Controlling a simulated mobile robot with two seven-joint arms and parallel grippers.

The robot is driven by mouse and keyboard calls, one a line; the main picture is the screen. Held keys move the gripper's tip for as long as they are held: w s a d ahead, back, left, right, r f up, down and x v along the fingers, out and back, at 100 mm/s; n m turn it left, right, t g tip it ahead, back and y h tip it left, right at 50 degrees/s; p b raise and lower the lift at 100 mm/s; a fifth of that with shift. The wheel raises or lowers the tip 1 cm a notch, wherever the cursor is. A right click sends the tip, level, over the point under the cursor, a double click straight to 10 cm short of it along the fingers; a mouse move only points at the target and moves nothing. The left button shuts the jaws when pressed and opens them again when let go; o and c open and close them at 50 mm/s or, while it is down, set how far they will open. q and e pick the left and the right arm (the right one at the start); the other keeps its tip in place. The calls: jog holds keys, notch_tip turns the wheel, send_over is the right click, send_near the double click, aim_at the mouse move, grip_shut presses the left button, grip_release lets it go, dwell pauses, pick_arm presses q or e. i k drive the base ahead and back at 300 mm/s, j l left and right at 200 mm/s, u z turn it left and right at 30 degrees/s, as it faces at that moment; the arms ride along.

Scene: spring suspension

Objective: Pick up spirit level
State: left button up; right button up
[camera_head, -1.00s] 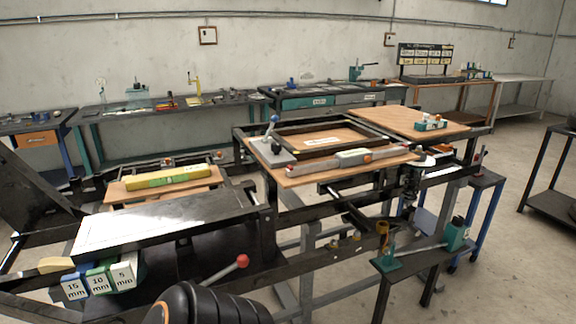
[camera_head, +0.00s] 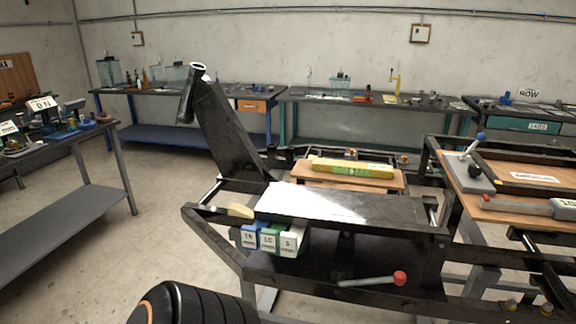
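A long yellow spirit level (camera_head: 351,168) with a green middle section lies on a wooden board (camera_head: 325,179) in the middle of the black frame. Nothing visibly covers it. A black ribbed rounded part of my own arm shows at the bottom edge, left of centre. No fingertips of either gripper are in the picture.
A black flat plate (camera_head: 315,203) lies in front of the board. Blocks marked in mm (camera_head: 268,238) hang below its left end. A red-knobbed lever (camera_head: 399,278) sits lower right. A tilted black panel (camera_head: 228,130) rises left. Open floor (camera_head: 165,215) lies between the frame and the left table (camera_head: 75,205).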

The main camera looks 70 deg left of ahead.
aim_at(324, 164)
jog(key=u, duration=1.5)
